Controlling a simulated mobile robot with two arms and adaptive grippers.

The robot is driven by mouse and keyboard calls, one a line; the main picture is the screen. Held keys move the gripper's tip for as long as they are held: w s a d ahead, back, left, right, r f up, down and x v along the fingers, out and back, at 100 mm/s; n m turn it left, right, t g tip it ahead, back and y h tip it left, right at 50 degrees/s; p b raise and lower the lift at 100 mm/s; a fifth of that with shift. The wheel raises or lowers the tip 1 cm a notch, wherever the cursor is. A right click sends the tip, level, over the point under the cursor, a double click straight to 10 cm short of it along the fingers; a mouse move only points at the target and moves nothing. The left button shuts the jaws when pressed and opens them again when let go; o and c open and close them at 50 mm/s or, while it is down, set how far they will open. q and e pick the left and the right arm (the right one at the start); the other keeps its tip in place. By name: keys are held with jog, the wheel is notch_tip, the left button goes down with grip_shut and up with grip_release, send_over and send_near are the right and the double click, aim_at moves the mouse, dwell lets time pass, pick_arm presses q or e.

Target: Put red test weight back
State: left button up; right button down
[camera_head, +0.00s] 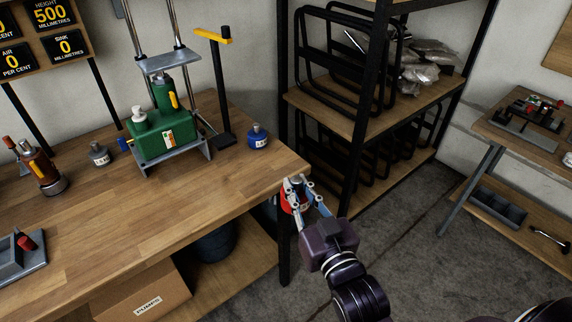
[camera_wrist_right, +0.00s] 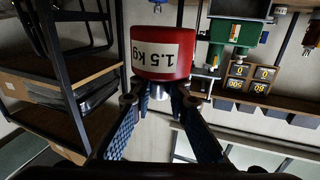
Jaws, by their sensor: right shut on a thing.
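The red test weight (camera_head: 293,197) is held by my right gripper (camera_head: 299,192) just off the right front corner of the workbench (camera_head: 160,222). In the right wrist view the weight (camera_wrist_right: 163,54) shows a "1.5 kg" label, and my right gripper's fingers (camera_wrist_right: 158,92) close on its metal neck. A blue test weight (camera_head: 258,137) and a grey test weight (camera_head: 98,154) stand on the bench. My left gripper is not in view.
A green device (camera_head: 160,135) in a metal frame stands at the bench back, with a yellow-topped post (camera_head: 221,85) beside it. A black shelf rack (camera_head: 368,110) stands behind my right gripper. The bench's right front surface is clear.

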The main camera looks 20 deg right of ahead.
jog(key=w+b, duration=0.5)
jog(key=w, duration=1.1)
jog(key=w+d+r+b, duration=0.5)
jog(key=w+r, duration=0.4)
jog(key=w, duration=0.3)
jog(key=f, duration=1.9)
jog(key=shift+s+a+f, duration=0.1)
jog(key=shift+a+f, duration=0.1)
jog(key=shift+f, duration=0.1)
jog(key=c, duration=2.2)
grip_release()
jog(key=shift+s+f, duration=0.1)
jog(key=shift+f, duration=0.4)
jog(key=o, duration=0.4)
jog(key=shift+s+r, duration=0.1)
jog(key=shift+r, duration=0.05)
jog(key=shift+c, duration=0.2)
jog(key=s, duration=1.2)
